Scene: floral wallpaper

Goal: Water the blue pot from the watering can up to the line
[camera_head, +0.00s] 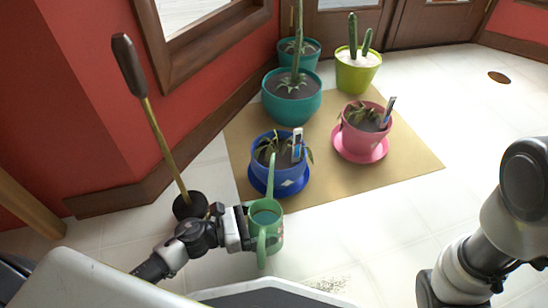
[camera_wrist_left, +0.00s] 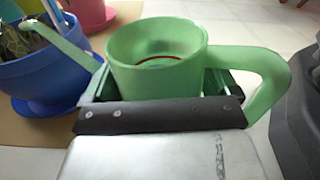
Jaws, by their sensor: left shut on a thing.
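The blue pot (camera_head: 283,180) stands on a blue saucer at the mat's front edge. It holds a drooping plant and an upright gauge (camera_head: 297,145) with a blue and white face. My left gripper (camera_head: 248,228) is shut on the green watering can (camera_head: 265,238), just in front of the pot. The can looks about upright. Its spout reaches across the pot's near side, with the tip at the rim. In the left wrist view the can (camera_wrist_left: 155,78) shows a red line inside, and the blue pot (camera_wrist_left: 50,88) is at left. Whether water flows cannot be told.
A pink pot (camera_head: 362,138), a teal pot (camera_head: 290,103), another teal pot behind and a lime pot (camera_head: 357,75) share the tan mat (camera_head: 410,172). A plunger (camera_head: 160,125) stands by the red wall. Floor at right is mostly clear beyond my right arm.

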